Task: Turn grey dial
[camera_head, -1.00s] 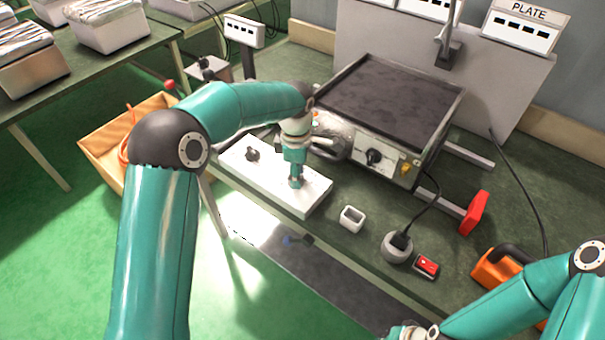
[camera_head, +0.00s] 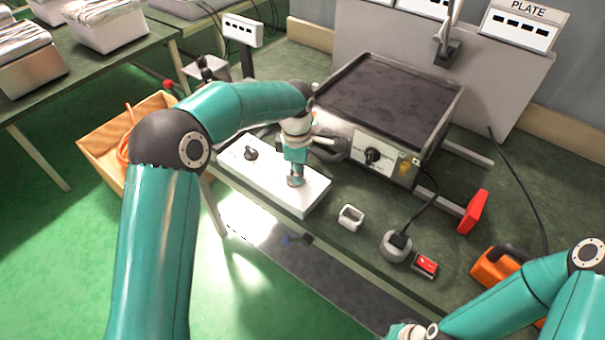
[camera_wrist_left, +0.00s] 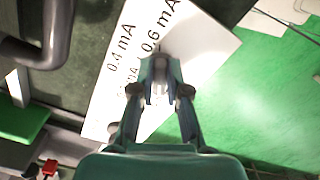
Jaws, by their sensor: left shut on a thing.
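The white panel (camera_head: 318,187) lies at the front edge of the green bench. A grey dial (camera_wrist_left: 160,60) stands on it, beside the printed "0.6 mA" and "0.4 mA" marks; my fingers hide most of it. My left gripper (camera_wrist_left: 159,88) points down and is shut on this dial; in the head view the gripper (camera_head: 295,181) is at the panel's right half. A second, dark knob (camera_head: 250,153) stands on the panel's left half. My right gripper (camera_head: 405,331) is at the bottom edge, mostly cut off, and its jaws cannot be made out.
The heating plate (camera_head: 385,100) stands behind the panel, with a black knob (camera_head: 373,156) on its front. A small white holder (camera_head: 350,217), a round grey socket (camera_head: 396,246) with a plug and a red switch (camera_head: 426,264) are to the panel's right.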

